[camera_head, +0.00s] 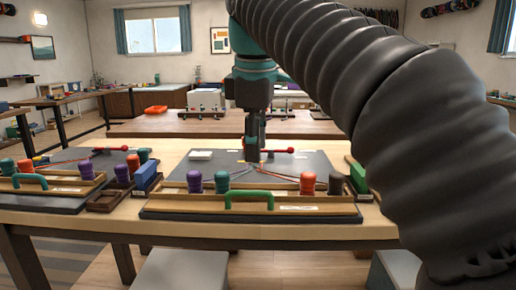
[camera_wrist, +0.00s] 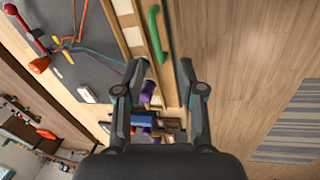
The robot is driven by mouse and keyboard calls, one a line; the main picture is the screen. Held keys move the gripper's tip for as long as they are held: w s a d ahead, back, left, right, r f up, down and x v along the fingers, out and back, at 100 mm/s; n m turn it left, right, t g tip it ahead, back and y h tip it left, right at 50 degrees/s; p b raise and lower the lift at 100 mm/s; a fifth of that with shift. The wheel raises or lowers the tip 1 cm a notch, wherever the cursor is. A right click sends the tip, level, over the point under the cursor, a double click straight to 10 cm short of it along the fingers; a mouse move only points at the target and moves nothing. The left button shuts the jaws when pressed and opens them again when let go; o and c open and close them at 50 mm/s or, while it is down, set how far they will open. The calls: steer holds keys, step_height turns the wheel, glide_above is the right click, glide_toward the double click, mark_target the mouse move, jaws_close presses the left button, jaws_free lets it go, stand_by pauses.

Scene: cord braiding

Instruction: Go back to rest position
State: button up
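My gripper (camera_head: 253,155) hangs from the arm over the braiding board (camera_head: 150,208) in the head view. In the wrist view its two fingers (camera_wrist: 162,66) are spread apart with nothing between the tips. The board has a green handle (camera_head: 249,199), and purple (camera_head: 194,181), teal (camera_head: 222,182), orange (camera_head: 307,183) and dark (camera_head: 336,183) pegs along its front strip. Thin cords (camera_head: 275,171) run across its grey surface toward a red-ended bar (camera_head: 284,151) at the back. My gripper partly hides the cords' middle.
A second similar board (camera_head: 48,194) stands at the left, with a dark tray (camera_head: 108,200) and a blue block (camera_head: 146,174) between the two. A green block (camera_head: 358,178) is at the right. Another table (camera_head: 190,128) is behind. Wooden floor (camera_wrist: 235,80) shows beside the table in the wrist view.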

steer(key=s+d+f+m+t, duration=0.1)
steer(key=s+d+f+m, duration=0.4)
steer(key=f, duration=0.4)
steer(key=s+d+f+m+t, duration=0.1)
steer(key=s+d+f+m, duration=0.4)
steer(key=f, duration=0.5)
steer(key=s+d+f+m+t, duration=0.1)
steer(key=s+d+f+m, duration=0.5)
steer(key=f, duration=0.3)
steer(key=shift+s+d+f, duration=0.2)
steer(key=shift+d+f, duration=0.1)
steer(key=shift+d, duration=0.6)
